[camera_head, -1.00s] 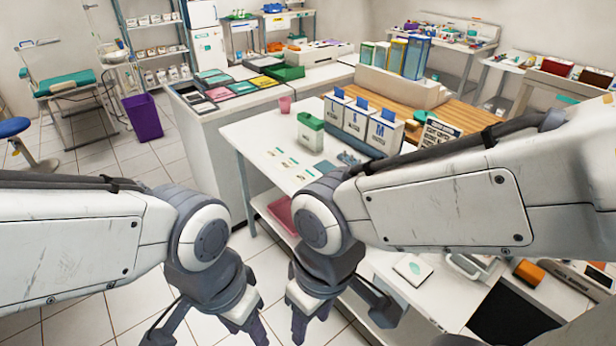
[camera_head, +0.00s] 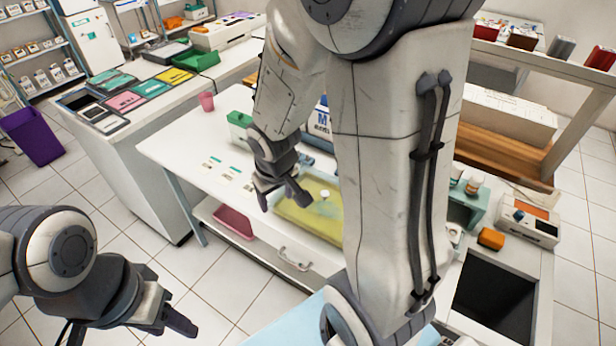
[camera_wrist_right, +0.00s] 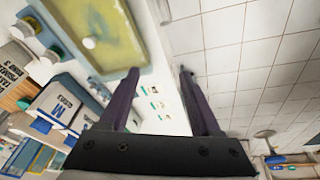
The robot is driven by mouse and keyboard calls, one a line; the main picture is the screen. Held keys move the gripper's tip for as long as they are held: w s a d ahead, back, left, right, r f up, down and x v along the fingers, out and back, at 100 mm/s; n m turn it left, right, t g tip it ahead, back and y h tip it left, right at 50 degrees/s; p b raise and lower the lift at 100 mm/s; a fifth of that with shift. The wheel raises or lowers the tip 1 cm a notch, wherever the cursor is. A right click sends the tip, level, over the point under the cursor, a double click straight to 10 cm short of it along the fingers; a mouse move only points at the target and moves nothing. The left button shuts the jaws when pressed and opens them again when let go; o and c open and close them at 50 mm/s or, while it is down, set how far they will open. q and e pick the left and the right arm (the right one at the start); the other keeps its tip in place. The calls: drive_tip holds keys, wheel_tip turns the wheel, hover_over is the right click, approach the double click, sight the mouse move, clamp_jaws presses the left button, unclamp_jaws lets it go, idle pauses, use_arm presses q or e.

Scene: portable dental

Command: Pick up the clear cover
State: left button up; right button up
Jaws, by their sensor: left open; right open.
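A yellow tray (camera_head: 296,222) sits on the white counter, partly hidden behind my right arm. A see-through cover (camera_head: 322,209) with a small white knob (camera_head: 325,194) seems to lie over it; its edges are hard to make out. In the right wrist view the yellow tray (camera_wrist_right: 148,58) and the knob (camera_wrist_right: 90,43) show at the upper left. My right gripper (camera_head: 282,200) is open and empty, at the tray's left end in the head view; I cannot tell its height. My left gripper (camera_head: 172,322) is open and empty, low at the left, away from the counter.
A green-and-white box (camera_head: 238,126) and a pink cup (camera_head: 206,101) stand on the counter (camera_head: 180,150). Size-marked boxes (camera_wrist_right: 55,105) stand near the tray. A pink bin (camera_head: 234,222) is on the shelf below. An orange block (camera_head: 490,239) lies at the right.

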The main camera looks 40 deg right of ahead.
drive_tip(key=d+f+m+t+p, duration=0.1)
drive_tip(key=d+f+m+p, duration=0.2)
drive_tip(key=d, duration=1.2)
drive_tip(key=m+b, duration=0.2)
drive_tip(key=b, duration=0.2)
hover_over(325, 193)
drive_tip(key=s+a, duration=0.1)
drive_tip(key=s, duration=0.2)
drive_tip(key=shift+h, duration=0.3)
drive_tip(key=f, duration=0.4)
drive_tip(key=shift+w+a+f, duration=0.1)
drive_tip(key=shift+w+f, duration=0.15)
drive_tip(key=shift+f, duration=0.05)
use_arm(q)
drive_tip(key=shift+f+b, duration=0.3)
use_arm(e)
drive_tip(key=shift+n, duration=0.3)
drive_tip(key=shift+x, duration=2.75)
use_arm(q)
drive_tip(key=shift+s, duration=0.1)
use_arm(e)
clamp_jaws()
